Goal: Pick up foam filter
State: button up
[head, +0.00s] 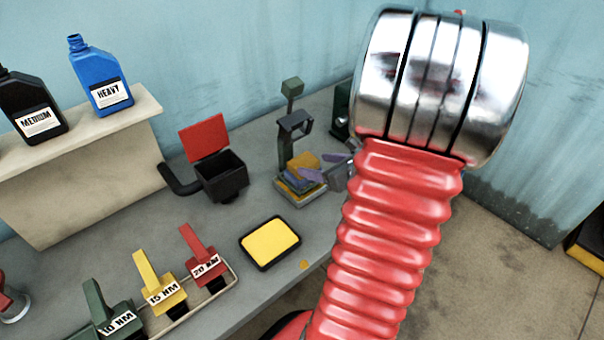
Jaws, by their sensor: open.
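A flat yellow pad in a black frame (270,243) lies on the bench near its front edge. Behind it, a small stack of yellow and blue slabs (298,184) sits on a pale tray. I cannot tell for certain which of these is the foam filter. My gripper (322,167), with purplish-grey fingers, is open at the right side of the stack, partly hidden by my arm. The fingers overlap the stack in the picture; contact cannot be told. Nothing shows held between them.
A black box with a raised red lid (220,174) stands left of the stack, and a dark green stand (288,130) behind it. Torque-labelled tools (160,292) fill a front rack. Blue (103,75) and black (33,107) bottles stand on a raised shelf.

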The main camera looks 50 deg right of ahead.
aim_at(304, 162)
jog(key=shift+w, duration=0.1)
jog(key=shift+x, duration=2.55)
grip_shut()
